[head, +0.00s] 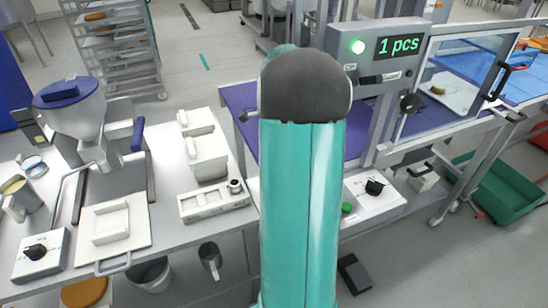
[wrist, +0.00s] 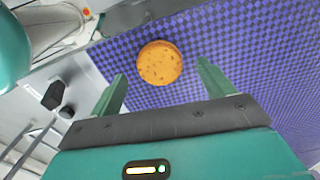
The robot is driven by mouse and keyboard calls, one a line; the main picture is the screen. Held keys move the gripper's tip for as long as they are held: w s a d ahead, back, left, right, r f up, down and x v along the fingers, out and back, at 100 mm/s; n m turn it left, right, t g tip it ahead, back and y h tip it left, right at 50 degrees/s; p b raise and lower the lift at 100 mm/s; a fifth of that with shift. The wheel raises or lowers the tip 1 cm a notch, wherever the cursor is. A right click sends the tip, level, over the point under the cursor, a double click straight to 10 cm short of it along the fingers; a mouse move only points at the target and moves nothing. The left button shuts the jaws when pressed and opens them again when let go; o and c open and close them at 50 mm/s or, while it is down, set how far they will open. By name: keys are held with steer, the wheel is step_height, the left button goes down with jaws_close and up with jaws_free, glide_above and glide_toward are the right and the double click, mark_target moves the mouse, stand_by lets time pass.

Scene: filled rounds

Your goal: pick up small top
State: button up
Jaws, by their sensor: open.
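In the wrist view a round orange-brown piece with darker specks (wrist: 159,63), which looks like the small top, lies flat on the purple checkered belt (wrist: 235,40). My gripper (wrist: 162,72) is open, with one green finger on each side of the round in the picture. The fingers look apart from it, and nothing is between them. I cannot tell the height of the gripper above the belt. In the head view my own arm hides the gripper and the round.
The belt runs beside a grey metal edge. A clear guard (head: 455,75) covers part of the line at right. A white table with a hopper machine (head: 75,115) stands at left. A green crate (head: 505,190) is on the right.

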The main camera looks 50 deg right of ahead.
step_height(320, 180, down, 2)
steer(key=shift+f, duration=0.1)
steer(key=shift+c, duration=0.2)
steer(key=c, duration=0.7)
steer(key=shift+c, duration=0.2)
